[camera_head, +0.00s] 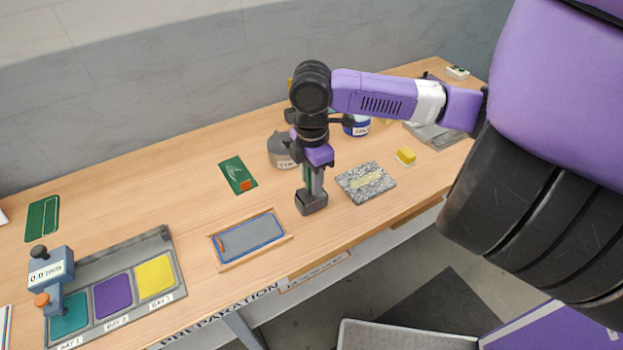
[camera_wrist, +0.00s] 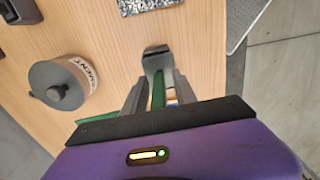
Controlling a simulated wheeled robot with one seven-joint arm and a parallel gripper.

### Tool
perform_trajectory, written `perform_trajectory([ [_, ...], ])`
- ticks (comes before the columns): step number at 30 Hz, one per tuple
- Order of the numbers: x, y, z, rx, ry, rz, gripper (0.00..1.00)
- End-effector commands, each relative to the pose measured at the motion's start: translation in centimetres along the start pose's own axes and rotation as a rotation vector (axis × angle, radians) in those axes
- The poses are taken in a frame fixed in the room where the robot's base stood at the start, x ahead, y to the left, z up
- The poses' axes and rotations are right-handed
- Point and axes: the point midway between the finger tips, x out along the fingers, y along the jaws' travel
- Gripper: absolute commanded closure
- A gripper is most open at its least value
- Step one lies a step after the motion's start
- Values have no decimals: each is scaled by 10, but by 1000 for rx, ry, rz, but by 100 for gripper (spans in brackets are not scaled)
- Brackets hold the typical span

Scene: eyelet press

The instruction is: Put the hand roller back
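My gripper (camera_head: 312,188) points down above the middle of the bench, close to its front side. A thin green upright part, which I take to be the hand roller's handle (camera_wrist: 158,92), shows between its two grey fingers in the wrist view. A dark grey block (camera_head: 311,203) lies just below the fingertips; it also shows in the wrist view (camera_wrist: 155,60). I cannot tell whether this block is the roller's head or a stand on the bench. The fingers are close around the green part, but whether they touch it is unclear.
A framed grey screen (camera_head: 250,237) lies left of my gripper, a speckled slab (camera_head: 352,188) to its right. A cement pot (camera_head: 281,150) stands behind, also in the wrist view (camera_wrist: 60,88). A green card (camera_head: 236,172) and a bay tray (camera_head: 173,255) are farther left.

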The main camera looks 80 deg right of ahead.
Motion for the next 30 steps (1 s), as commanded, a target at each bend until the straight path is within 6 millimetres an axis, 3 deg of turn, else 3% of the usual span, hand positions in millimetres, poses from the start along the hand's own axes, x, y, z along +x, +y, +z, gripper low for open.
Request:
perform_trajectory([
  [15,-100,1,0,-2,0,3,67],
  [21,-117,0,0,-1,0,1,67],
  [26,-120,1,-3,-3,7,4,67],
  [28,-118,4,-17,-12,39,19,67],
  [30,-118,11,-45,-28,109,51,67],
])
